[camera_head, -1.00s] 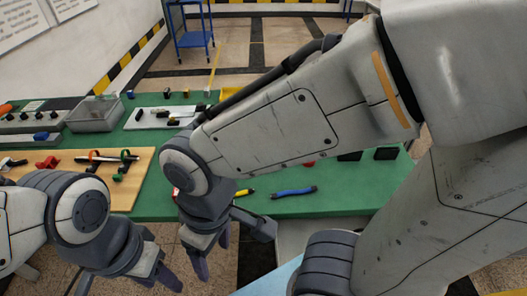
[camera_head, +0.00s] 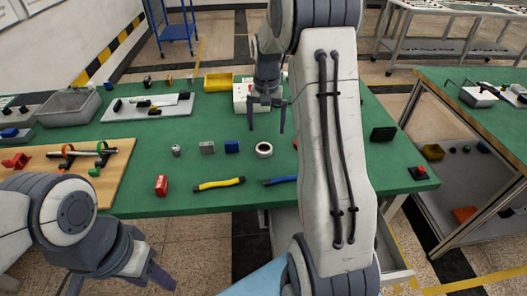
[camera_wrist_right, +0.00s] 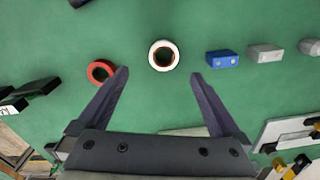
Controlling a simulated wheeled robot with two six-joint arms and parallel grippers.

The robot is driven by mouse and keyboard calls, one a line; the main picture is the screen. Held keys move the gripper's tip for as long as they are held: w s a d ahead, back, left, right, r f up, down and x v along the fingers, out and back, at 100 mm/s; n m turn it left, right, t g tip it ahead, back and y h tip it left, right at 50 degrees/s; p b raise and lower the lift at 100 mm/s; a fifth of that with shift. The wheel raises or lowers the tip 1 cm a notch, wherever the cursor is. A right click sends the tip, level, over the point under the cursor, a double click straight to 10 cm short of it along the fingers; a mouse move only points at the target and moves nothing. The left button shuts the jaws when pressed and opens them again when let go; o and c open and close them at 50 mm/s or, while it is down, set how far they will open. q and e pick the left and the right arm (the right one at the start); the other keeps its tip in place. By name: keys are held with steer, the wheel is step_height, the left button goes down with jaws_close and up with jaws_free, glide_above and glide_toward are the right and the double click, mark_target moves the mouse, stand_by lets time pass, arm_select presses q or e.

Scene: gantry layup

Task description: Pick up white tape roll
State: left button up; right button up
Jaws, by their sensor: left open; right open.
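The white tape roll (camera_head: 264,149) lies flat on the green table, right of a blue block. In the right wrist view the white tape roll (camera_wrist_right: 163,56) sits ahead of the fingertips, roughly centred between them and apart from them. My right gripper (camera_head: 267,117) is open and empty above the table, pointing down, behind the roll in the head view; its fingers also show in the right wrist view (camera_wrist_right: 160,76). My left gripper (camera_head: 163,280) is open and empty at the lower left, off the table's front edge.
A red roll (camera_wrist_right: 101,71) lies beside the white one. A blue block (camera_head: 232,146) and a grey block (camera_head: 207,148) lie to its left. A yellow-handled tool (camera_head: 219,184) and a red item (camera_head: 161,185) lie nearer the front edge. A yellow tray (camera_head: 218,82) stands behind.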

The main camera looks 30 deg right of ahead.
mark_target(264, 145)
steer(key=f, duration=0.8)
steer(key=shift+w+a+f, duration=0.15)
steer(key=shift+a+f, duration=0.1)
steer(key=shift+a, duration=0.1)
steer(key=c, duration=1.4)
steer(key=shift+c, duration=0.2)
steer(key=shift+r, duration=0.15)
